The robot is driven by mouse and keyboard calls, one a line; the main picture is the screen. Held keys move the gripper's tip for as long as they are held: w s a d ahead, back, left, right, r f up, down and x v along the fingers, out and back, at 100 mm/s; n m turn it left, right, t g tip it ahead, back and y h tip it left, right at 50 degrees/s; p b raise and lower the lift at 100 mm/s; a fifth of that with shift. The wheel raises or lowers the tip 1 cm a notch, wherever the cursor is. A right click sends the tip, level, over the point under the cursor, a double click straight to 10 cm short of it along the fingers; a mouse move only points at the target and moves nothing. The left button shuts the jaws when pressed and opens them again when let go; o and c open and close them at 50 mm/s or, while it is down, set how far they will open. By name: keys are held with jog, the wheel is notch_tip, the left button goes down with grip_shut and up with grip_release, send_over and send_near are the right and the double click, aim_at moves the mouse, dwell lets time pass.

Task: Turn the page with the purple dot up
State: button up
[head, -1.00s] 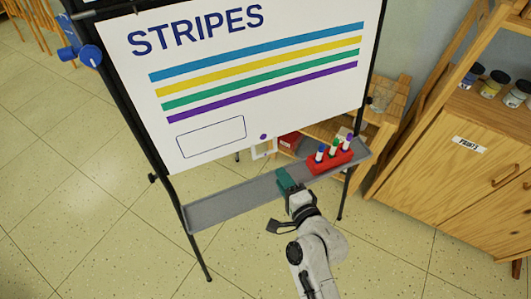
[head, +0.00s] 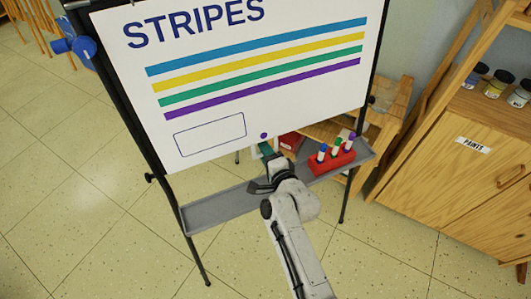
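The front page (head: 225,125) of the flip chart reads STRIPES and has blue, yellow, green and purple bands and an outlined box. The purple dot (head: 264,135) is near its lower right edge. My gripper (head: 266,151) is at the page's bottom edge, just below the dot. A teal part shows at its tip; I cannot tell whether it is the fingers or a held thing. A pale tab (head: 256,152) shows beside the tip, mostly hidden. The finger gap is too small and covered to make out, and contact with the page is unclear.
A grey ledge (head: 215,208) runs below the page. A red holder (head: 332,163) with several markers stands at its right end. A wooden cabinet (head: 450,160) stands at the right. The floor at left is clear.

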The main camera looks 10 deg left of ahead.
jog(key=c, duration=0.6)
jog(key=shift+r+p+v, duration=0.15)
jog(key=shift+p+v, duration=0.45)
jog(key=shift+v, duration=0.45)
jog(key=shift+r+p+v, duration=0.15)
jog(key=shift+p+v, duration=0.4)
jog(key=shift+v, duration=0.5)
jog(key=shift+r+p+v, duration=0.15)
jog(key=shift+p+v, duration=0.25)
jog(key=shift+v, duration=0.85)
jog(key=shift+r+p+v, duration=0.1)
jog(key=shift+p+v, duration=0.25)
jog(key=shift+v, duration=0.95)
jog(key=shift+w, duration=0.1)
jog(key=s+d+r+p, duration=0.3)
jog(key=s+d+r, duration=0.1)
jog(key=s, duration=0.2)
jog(key=shift+s+d+r, duration=0.3)
jog(key=shift+d+r, duration=0.1)
